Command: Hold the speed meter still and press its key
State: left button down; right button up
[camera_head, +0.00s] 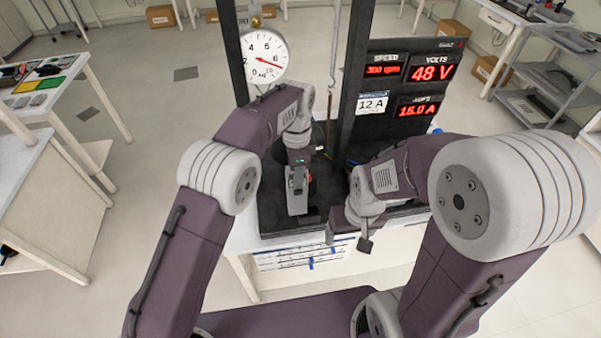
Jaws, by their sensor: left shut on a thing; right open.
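My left gripper (298,190) points down over the black base of the rig and is shut on a small grey thing, which I take to be the speed meter (298,202). The jaws and my wrist cover much of it, and its key cannot be made out. My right gripper (348,238) is open and empty. Its two dark fingertips are apart, to the right of the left gripper and nearer to me, over the front edge of the rig.
A round dial gauge (265,57) hangs between dark posts. A hanging rod (333,60) is behind my grippers. Side tables (40,190) stand left.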

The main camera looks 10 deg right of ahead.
pick_arm(q)
jog(key=w+a+f+b, duration=0.2)
jog(key=w+a+f, duration=0.3)
jog(key=a+f, duration=0.3)
jog(key=shift+f, duration=0.55)
dwell(1.4)
jog(key=shift+s+a, duration=0.1)
jog(key=shift+s, duration=0.05)
dwell(0.9)
